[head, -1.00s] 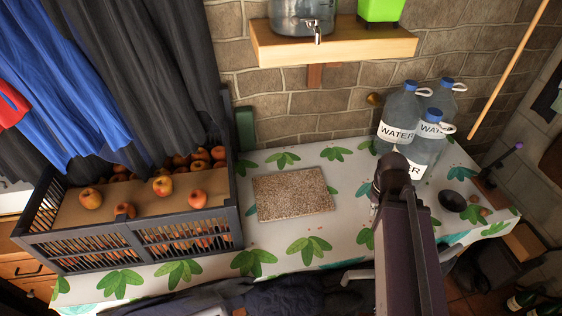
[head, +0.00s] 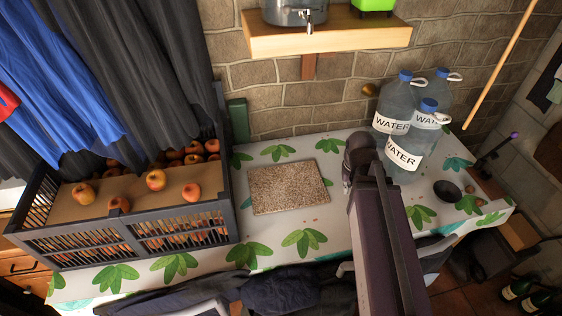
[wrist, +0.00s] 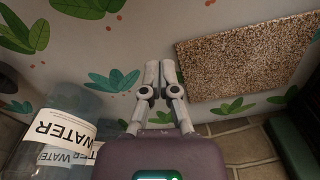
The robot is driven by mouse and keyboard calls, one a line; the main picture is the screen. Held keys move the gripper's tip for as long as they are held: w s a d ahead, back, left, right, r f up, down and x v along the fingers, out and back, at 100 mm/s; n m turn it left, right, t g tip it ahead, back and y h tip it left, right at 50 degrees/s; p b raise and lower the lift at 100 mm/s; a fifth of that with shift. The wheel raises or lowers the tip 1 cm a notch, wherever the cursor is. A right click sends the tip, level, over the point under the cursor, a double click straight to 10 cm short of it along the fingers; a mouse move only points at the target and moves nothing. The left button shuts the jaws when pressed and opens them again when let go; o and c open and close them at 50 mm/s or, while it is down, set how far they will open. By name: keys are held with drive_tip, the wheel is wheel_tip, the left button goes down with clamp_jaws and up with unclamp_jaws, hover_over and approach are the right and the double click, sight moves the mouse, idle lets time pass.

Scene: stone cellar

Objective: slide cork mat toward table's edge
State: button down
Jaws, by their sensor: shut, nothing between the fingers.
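The cork mat (head: 288,187) is a flat speckled brown rectangle lying on the table with the leaf-print cloth (head: 330,226). It also shows at the upper right of the wrist view (wrist: 245,65). My gripper (wrist: 160,64) is shut and empty, its two pale fingers close together over bare cloth. In the wrist view the fingertips are just left of the mat's near side, with a small gap in the picture. Whether they touch the cloth I cannot tell. In the head view my arm's end is right of the mat and hides the fingers.
A dark slatted crate of apples (head: 180,236) stands left of the mat. A brick wall with a wooden shelf (head: 330,36) is behind. Cloth in front of the mat is clear.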

drive_tip(key=w+a+f+n+t+b, duration=0.1)
drive_tip(key=w+a+f+b, duration=0.1)
drive_tip(key=w+a, duration=0.4)
drive_tip(key=w+a+f+n+t+b, duration=0.1)
drive_tip(key=w+a, duration=0.4)
drive_tip(key=w, duration=0.4)
drive_tip(key=n+t+y+b, duration=0.1)
drive_tip(key=n+b, duration=0.1)
drive_tip(key=b, duration=0.1)
hover_over(279, 163)
drive_tip(key=shift+s+d+f, duration=0.1)
drive_tip(key=shift+f, duration=0.85)
drive_tip(key=shift+f, duration=0.1)
drive_tip(key=b+x, duration=0.9)
drive_tip(key=x, duration=0.1)
drive_tip(key=s, duration=0.1)
drive_tip(key=s+d, duration=0.1)
drive_tip(key=s, duration=0.1)
drive_tip(key=shift+s+d, duration=0.1)
drive_tip(key=shift+s, duration=0.2)
